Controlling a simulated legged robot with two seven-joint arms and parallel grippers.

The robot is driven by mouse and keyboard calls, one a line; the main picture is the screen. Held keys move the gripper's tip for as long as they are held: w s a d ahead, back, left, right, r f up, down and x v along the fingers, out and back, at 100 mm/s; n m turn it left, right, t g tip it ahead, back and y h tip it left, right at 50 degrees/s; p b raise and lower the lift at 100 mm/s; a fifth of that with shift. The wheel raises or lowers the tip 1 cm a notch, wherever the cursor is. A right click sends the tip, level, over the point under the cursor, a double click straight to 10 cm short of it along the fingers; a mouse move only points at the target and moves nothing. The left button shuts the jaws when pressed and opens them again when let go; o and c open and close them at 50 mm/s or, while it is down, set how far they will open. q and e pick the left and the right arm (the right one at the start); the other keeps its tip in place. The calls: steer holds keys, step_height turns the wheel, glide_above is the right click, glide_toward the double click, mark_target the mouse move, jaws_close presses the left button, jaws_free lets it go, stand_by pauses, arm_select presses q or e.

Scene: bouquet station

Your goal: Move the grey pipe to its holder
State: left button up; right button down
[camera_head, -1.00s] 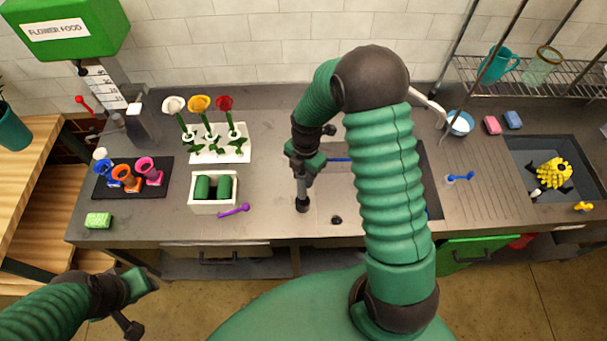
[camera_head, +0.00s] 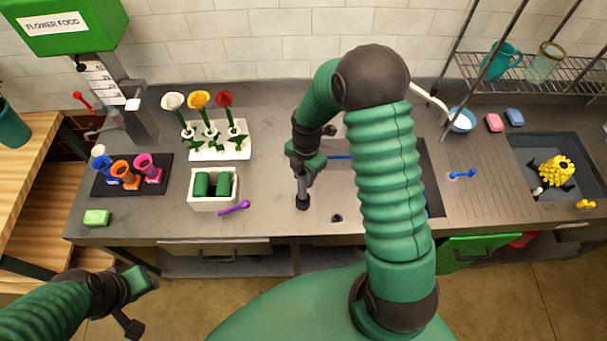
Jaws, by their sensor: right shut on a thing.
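A pale, curved pipe (camera_head: 428,98) shows beside my arm's elbow at the back right. It may be the grey pipe, but its lower part is hidden. I cannot pick out its holder. My left gripper (camera_head: 137,303) hangs at the lower left, in front of the counter and clear of everything; its jaw opening is unclear.
Flowers in a white stand (camera_head: 222,150), a white box (camera_head: 213,204) with green rolls and a purple tool (camera_head: 234,207) lie left of the sink (camera_head: 330,188). Coloured vases stand on a black mat (camera_head: 160,187). A bowl (camera_head: 461,120) and a blue-handled tool (camera_head: 461,175) are right of my arm.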

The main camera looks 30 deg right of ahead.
steer(key=c, duration=0.9)
jaws_free()
steer(key=r+b, duration=0.1)
steer(key=r, duration=0.4)
steer(key=r+b, duration=0.1)
steer(key=r, duration=0.5)
steer(key=d+r, duration=0.1)
steer(key=r, duration=0.4)
steer(key=shift+w+r+b, duration=0.15)
steer(key=shift+r+b, duration=0.2)
steer(key=shift+b, duration=0.05)
